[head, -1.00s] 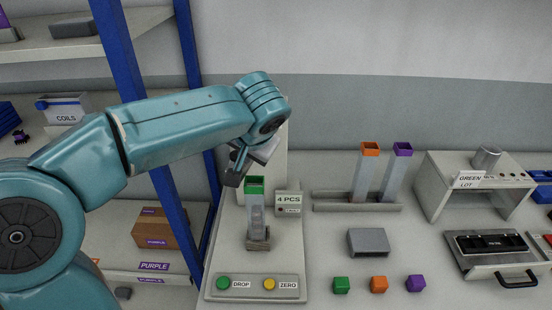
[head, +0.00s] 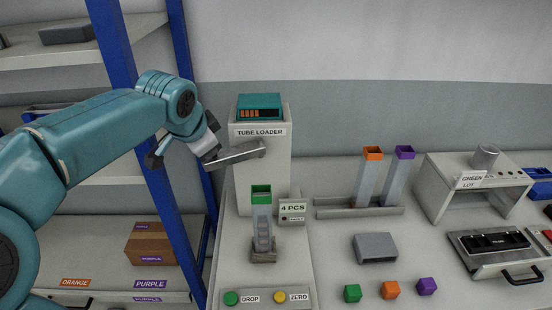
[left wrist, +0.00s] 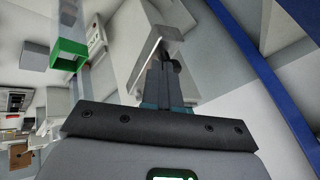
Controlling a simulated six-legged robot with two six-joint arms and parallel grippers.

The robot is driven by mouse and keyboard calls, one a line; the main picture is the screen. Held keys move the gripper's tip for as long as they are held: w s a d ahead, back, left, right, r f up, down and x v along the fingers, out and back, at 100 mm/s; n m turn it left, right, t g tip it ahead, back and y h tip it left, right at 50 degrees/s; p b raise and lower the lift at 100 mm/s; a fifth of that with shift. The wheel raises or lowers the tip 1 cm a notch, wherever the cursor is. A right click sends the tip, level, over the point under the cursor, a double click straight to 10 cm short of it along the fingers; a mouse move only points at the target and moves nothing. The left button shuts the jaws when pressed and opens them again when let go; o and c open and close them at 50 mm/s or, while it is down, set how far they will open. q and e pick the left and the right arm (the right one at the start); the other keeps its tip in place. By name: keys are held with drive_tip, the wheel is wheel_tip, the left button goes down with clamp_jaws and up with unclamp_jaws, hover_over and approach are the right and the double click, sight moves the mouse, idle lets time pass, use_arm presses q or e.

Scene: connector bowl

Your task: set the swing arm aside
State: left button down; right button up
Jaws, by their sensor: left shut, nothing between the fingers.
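The swing arm (head: 238,154) is a flat grey bar on the front of the tube loader (head: 262,175). It sticks out to the left, clear of the space above the green-topped tube (head: 261,195), which stands upright below. In the left wrist view the bar (left wrist: 143,62) runs beside my fingers, and the green tube collar (left wrist: 68,54) is at upper left. My left gripper (head: 212,158) is shut and empty, at the bar's outer left end; I cannot tell whether they touch. It also shows in the left wrist view (left wrist: 171,65). My right gripper is out of view.
A blue shelf post (head: 165,190) stands close by on the left. A 4 PCS box (head: 292,211) sits beside the tube. A rack (head: 358,207) holds orange- and purple-topped tubes.

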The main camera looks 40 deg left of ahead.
use_arm(q)
drive_tip(key=shift+w+a, duration=0.15)
drive_tip(key=shift+a, duration=0.4)
idle(0.4)
